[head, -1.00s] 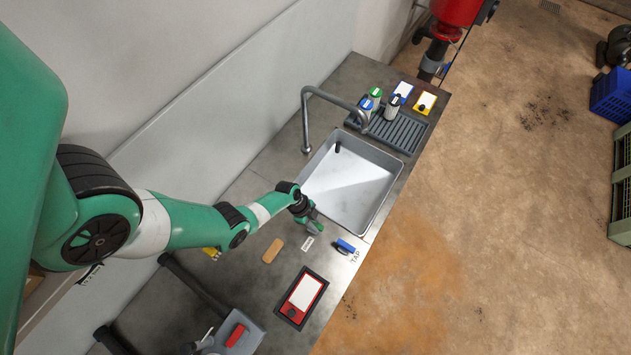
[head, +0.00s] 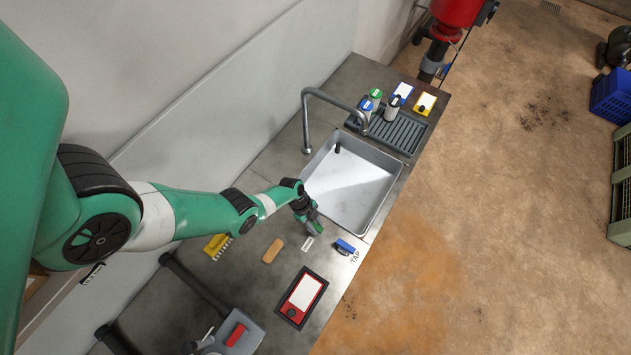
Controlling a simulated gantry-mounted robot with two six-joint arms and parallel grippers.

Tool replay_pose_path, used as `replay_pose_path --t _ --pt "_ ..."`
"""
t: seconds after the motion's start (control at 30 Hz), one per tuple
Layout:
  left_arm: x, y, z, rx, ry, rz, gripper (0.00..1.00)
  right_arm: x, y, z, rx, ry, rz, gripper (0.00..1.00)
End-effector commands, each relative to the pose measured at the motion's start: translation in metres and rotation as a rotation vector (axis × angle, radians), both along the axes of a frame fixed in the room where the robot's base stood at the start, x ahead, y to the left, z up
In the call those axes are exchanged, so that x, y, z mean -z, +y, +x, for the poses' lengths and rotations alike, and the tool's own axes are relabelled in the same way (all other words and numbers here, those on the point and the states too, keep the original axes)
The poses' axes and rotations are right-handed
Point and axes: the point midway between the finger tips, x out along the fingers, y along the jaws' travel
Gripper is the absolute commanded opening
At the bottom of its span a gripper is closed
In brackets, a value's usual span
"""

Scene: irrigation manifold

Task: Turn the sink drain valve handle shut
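The grey sink (head: 352,187) is set in the dark counter, with a small black upright piece (head: 338,148) in its far corner. My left gripper (head: 315,229) points down at the sink's near-left corner, beside a small white label (head: 307,243) too small to read for certain. A green part shows at the fingertips. I cannot tell whether it is a valve handle or part of the gripper, nor whether the fingers touch anything. A blue handle (head: 345,246) sits to the right, beside a "TAP" marking. No drain handle shows clearly. My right gripper is out of view.
A curved faucet (head: 307,120) rises at the sink's back edge. Several bottles stand near the drain rack (head: 397,132). A tan block (head: 273,251), yellow brush (head: 217,246) and red-framed panel (head: 301,298) lie on the near counter.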

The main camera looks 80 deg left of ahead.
Motion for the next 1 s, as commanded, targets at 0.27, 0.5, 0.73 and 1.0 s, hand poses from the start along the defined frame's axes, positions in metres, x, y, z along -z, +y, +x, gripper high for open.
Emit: replay_pose_path --t 0.27,0.5,0.73,1.0 --pt "0.0 0.0 0.0 -0.002 -0.001 -0.002 0.56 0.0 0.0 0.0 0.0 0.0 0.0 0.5" --pt "-0.01 0.002 -0.001 -0.004 0.0 -0.003 0.56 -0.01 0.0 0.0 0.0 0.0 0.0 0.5" --pt "-0.055 0.013 -0.011 -0.006 0.0 -0.003 0.56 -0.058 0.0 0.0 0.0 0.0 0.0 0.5" --pt "-0.101 0.029 -0.025 -0.005 -0.001 -0.002 0.56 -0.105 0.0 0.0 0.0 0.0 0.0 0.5"
